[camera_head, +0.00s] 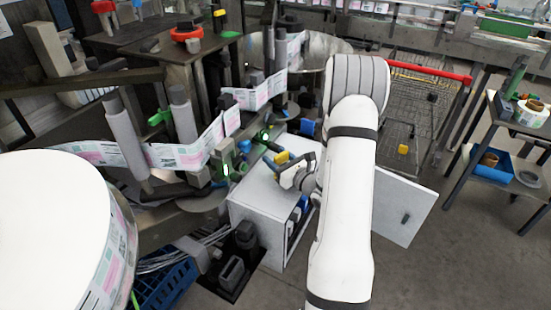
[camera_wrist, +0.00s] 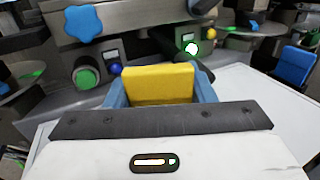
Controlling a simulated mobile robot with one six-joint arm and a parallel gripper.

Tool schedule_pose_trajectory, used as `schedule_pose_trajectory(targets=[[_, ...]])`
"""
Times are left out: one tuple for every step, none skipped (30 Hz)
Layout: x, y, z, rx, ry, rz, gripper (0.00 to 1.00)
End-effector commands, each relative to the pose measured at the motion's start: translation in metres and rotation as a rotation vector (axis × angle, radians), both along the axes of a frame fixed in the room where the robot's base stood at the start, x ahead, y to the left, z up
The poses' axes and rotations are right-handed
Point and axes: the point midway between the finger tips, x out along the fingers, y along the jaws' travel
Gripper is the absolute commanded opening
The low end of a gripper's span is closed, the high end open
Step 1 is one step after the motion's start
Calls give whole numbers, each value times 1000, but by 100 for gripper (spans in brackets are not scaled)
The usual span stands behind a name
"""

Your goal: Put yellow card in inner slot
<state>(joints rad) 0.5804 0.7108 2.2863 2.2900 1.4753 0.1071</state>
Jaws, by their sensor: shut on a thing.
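The yellow card (camera_wrist: 160,83) is held between the blue fingers of my gripper (camera_wrist: 160,92) in the wrist view, its broad face toward the camera. In the head view the yellow card (camera_head: 283,158) shows small at the end of my white arm, above the white cabinet, with my gripper (camera_head: 297,172) just behind it. The machine's metal front, with a lit green button (camera_wrist: 86,77) and a green-ringed light (camera_wrist: 191,48), lies ahead of the card. I cannot make out the inner slot in either view; the card and gripper hide part of the machine front.
The white cabinet (camera_head: 255,192) stands below my gripper with its door (camera_head: 402,208) open to the right. A label web (camera_head: 190,155) runs over rollers at left. A wire cage cart (camera_head: 415,110) stands behind my arm.

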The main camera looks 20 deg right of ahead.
Motion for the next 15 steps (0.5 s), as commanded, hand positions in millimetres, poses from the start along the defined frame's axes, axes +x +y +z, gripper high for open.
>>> schedule_pose_trajectory(targets=[[0,0,-3,0,0,0,24],[0,0,-3,0,0,0,50],[0,0,-2,0,0,0,54],[0,0,-2,0,0,0,56],[0,0,-2,0,0,1,59],[0,0,-2,0,0,1,62],[0,0,-2,0,0,1,64],[0,0,-2,0,0,1,67],[0,0,-2,0,0,1,70],[0,1,-2,0,0,1,71],[0,1,-2,0,0,1,71],[0,1,-2,0,0,1,71],[0,1,-2,0,0,1,71],[0,1,-2,0,0,1,71],[0,1,-2,0,0,1,71]])
